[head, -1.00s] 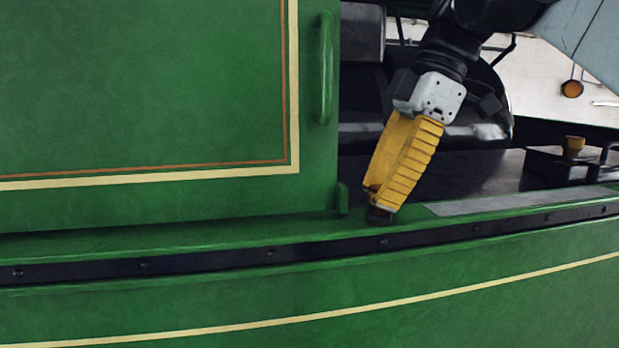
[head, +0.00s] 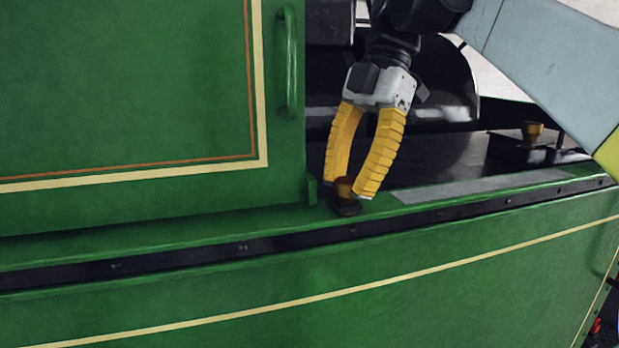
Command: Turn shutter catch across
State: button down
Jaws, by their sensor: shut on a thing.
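The shutter catch (head: 345,207) is a small dark brown piece with a rounded base on the green ledge. It sits just right of the lower corner of the green shutter (head: 120,90). My gripper (head: 352,190) comes down on it from above with two ribbed yellow fingers. The fingertips are shut on the catch, one on each side, and partly hide it. A brownish upper part of the catch shows between the fingertips.
A green vertical handle (head: 290,60) is on the shutter's right edge. A small green stop (head: 311,191) stands at its lower corner, close to the left finger. A grey strip (head: 480,186) lies along the ledge to the right. A brass-topped fitting (head: 532,131) stands farther back.

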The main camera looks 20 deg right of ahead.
jog(key=c, duration=1)
grip_release()
jog(key=shift+a, duration=0.15)
jog(key=v, duration=0.7)
jog(key=shift+r, duration=0.25)
jog(key=shift+f, duration=0.1)
